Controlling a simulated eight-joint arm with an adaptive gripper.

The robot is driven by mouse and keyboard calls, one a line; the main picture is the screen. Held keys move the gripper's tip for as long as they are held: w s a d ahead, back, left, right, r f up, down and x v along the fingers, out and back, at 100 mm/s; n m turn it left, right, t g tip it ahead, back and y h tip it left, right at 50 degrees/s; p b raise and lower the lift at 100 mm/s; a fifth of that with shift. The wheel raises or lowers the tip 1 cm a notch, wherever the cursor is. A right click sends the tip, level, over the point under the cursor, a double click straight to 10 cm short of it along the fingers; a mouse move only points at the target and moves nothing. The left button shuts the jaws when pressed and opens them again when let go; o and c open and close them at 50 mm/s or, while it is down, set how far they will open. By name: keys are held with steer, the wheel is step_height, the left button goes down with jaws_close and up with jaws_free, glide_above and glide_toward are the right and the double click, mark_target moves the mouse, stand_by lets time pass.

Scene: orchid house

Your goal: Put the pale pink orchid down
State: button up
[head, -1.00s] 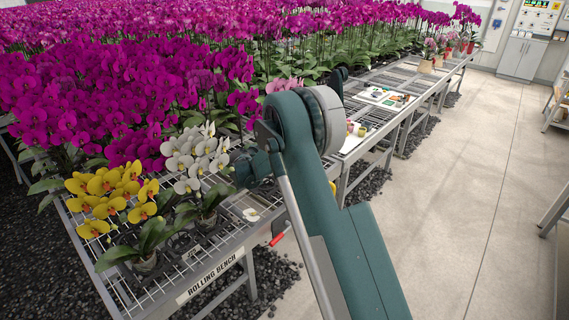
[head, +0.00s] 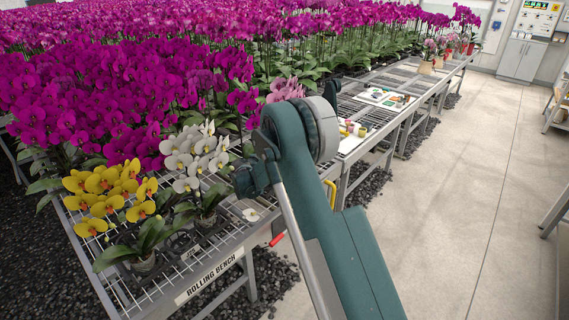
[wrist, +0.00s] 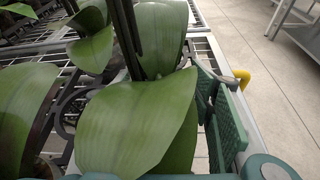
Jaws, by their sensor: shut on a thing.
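The pale pink orchid (head: 286,89) shows in the head view as pink blooms just above my arm's joint; its lower part is hidden behind my arm. In the wrist view, broad green leaves (wrist: 135,120) and a dark upright stem fill the middle, close to the camera. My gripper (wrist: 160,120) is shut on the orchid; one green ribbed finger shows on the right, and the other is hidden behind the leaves. The pot is hidden too, so I cannot tell whether it touches the bench. The rolling bench (head: 213,280) has a wire-mesh top.
White orchids (head: 195,160) and yellow orchids (head: 105,195) stand at the bench's near end. Magenta orchids (head: 90,95) crowd behind. A white tray (head: 383,97) with small items lies farther along. A yellow handle (wrist: 242,77) is beside the bench edge, right of my finger.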

steer(key=o, duration=1.3)
steer(key=shift+c, duration=0.2)
steer(key=shift+r, duration=0.1)
steer(key=shift+p+v, duration=0.65)
steer(key=shift+v, duration=2.1)
steer(key=shift+r, duration=0.1)
